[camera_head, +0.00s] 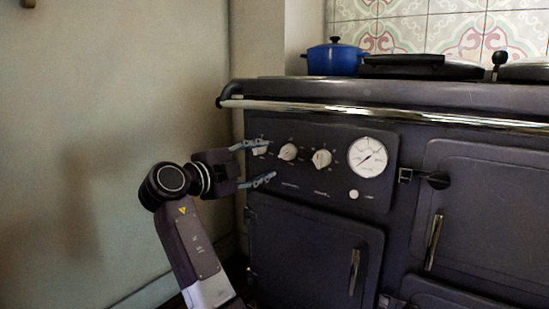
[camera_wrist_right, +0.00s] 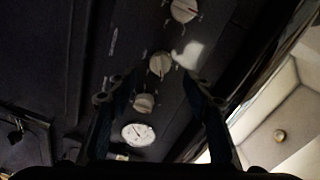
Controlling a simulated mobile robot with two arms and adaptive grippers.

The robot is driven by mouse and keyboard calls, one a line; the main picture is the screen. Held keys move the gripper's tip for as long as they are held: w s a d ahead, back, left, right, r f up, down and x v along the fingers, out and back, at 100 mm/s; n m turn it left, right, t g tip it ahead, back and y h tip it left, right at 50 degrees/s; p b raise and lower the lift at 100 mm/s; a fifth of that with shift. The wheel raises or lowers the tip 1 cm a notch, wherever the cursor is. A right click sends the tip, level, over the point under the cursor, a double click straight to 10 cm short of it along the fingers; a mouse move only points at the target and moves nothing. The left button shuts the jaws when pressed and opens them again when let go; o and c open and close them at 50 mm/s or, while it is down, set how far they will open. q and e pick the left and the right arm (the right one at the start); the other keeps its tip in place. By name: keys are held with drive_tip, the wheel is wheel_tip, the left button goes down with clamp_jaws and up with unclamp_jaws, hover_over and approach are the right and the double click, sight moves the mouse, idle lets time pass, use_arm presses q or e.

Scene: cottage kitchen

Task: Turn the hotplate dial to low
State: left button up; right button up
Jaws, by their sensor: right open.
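Three white dials sit in a row on the dark stove's control panel: a left dial (camera_head: 259,148) partly behind a finger, a middle dial (camera_head: 288,152) and a right dial (camera_head: 321,158). The labels are too small to read, so I cannot tell which is the hotplate dial. My right gripper (camera_head: 273,160) is open and empty in front of the panel's left part, its fingers pointing right. In the right wrist view the middle dial (camera_wrist_right: 161,63) appears between the fingertips, without visible contact. The left dial (camera_wrist_right: 184,10) is at the top. My left gripper is not in view.
A round white gauge (camera_head: 367,157) and a small white button (camera_head: 354,194) are right of the dials. A chrome rail (camera_head: 380,111) runs above the panel. A blue pot (camera_head: 335,58) stands on the stove top. The wall (camera_head: 110,130) is at left.

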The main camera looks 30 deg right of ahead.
drive_tip(key=v, duration=0.4)
drive_tip(key=shift+a, duration=0.15)
drive_tip(key=shift+s, duration=0.1)
